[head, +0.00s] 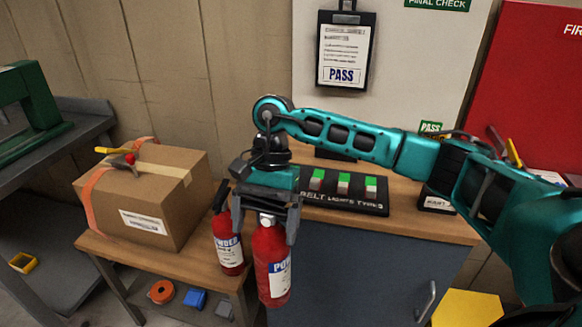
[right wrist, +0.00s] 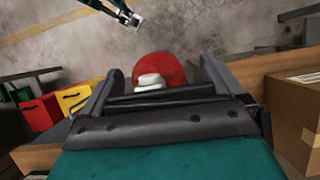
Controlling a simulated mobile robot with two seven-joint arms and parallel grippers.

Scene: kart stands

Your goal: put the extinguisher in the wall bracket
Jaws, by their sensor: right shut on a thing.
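My right gripper (head: 266,212) is shut on a red extinguisher (head: 271,266) with a white and blue label. It holds the extinguisher upright by its upper part, in front of the blue-grey cabinet. In the right wrist view the extinguisher's red rounded body (right wrist: 160,68) shows between the fingers of the right gripper (right wrist: 155,85). A second red extinguisher (head: 227,242) stands just left of the held one, at the wooden bench's right end. I cannot make out the wall bracket. A teal arm end, seemingly my left gripper (right wrist: 130,18), shows small in the right wrist view; its jaws are unclear.
A cardboard box (head: 146,195) sits on the wooden bench (head: 185,262). A black display board (head: 343,195) lies on the blue-grey cabinet's wooden top. A red panel (head: 530,90) with cut-off lettering is at right. A clipboard (head: 345,50) hangs on the pale board.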

